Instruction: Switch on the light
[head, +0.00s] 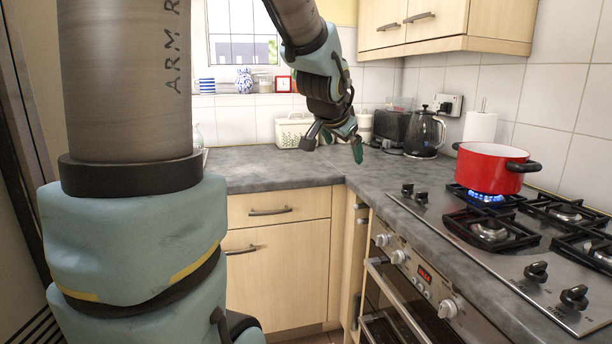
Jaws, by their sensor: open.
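My gripper (333,148) hangs from the arm above the far part of the grey worktop, near the corner. Its two fingers are spread apart and nothing shows between them. No light switch can be clearly made out in this view. A white wall socket (455,100) with a black plug is on the tiles at the back right, to the right of my gripper and apart from it. No lamp shows in the view.
A red pot (492,167) stands over a lit blue flame on the gas hob (520,230) at right. A black kettle (424,133), toaster (391,127), paper roll (480,127) and white basket (293,132) stand at the back. Cupboards (440,25) hang above. The worktop (270,168) left of the corner is clear.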

